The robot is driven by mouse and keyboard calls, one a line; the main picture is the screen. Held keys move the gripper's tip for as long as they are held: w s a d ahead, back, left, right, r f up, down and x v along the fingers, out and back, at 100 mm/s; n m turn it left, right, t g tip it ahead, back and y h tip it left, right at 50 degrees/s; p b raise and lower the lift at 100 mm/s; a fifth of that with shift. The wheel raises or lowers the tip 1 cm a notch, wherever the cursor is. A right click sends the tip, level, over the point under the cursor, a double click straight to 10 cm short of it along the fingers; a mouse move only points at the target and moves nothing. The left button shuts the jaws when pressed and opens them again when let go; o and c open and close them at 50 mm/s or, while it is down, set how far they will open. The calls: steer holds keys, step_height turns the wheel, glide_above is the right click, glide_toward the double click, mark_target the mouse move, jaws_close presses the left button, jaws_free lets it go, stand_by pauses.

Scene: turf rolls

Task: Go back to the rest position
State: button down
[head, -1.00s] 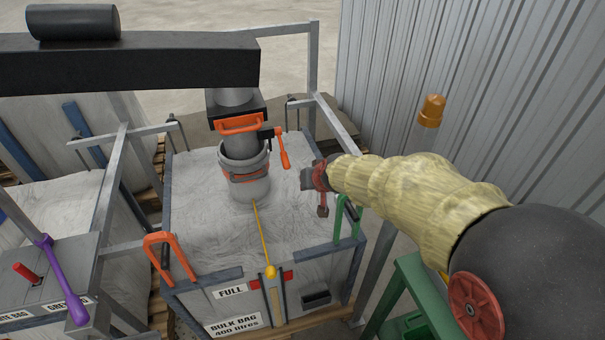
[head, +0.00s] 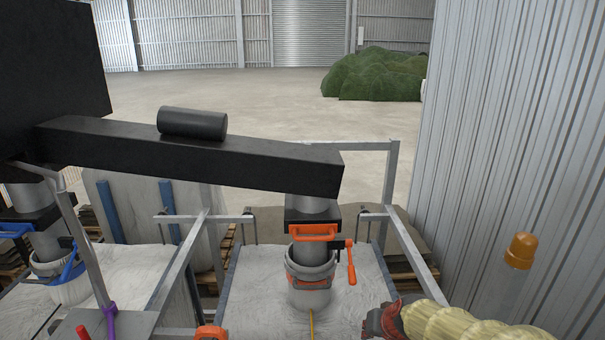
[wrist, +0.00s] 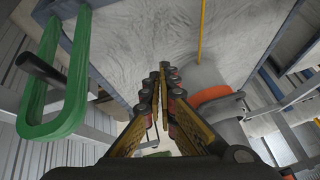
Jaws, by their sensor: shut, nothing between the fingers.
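My gripper (head: 380,320) shows at the bottom right of the head view, at the end of my arm in its yellowish sleeve. In the wrist view my gripper (wrist: 165,88) has its fingertips together with nothing between them. It is above the pale top of the bulk bag (wrist: 140,35), beside the grey spout with its orange clamp band (wrist: 212,95). The fingers look clear of the spout.
A green handle (wrist: 50,80) is close on the left in the wrist view. An orange lever (head: 351,262) sticks out beside the spout. A black beam (head: 200,155) crosses above the bags. An amber beacon (head: 521,250) and corrugated wall (head: 520,120) stand at the right.

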steer(key=s+r, duration=0.5)
steer(key=s, duration=0.3)
steer(key=s+r+n, duration=0.1)
steer(key=s+r, duration=0.4)
steer(key=s, duration=0.3)
steer(key=s+r+n+h, duration=0.1)
steer(key=s+r, duration=0.4)
steer(key=s, duration=0.3)
steer(key=shift+s+d+r+g, duration=0.15)
steer(key=shift+s+r+g, duration=0.15)
steer(key=shift+s+r, duration=0.1)
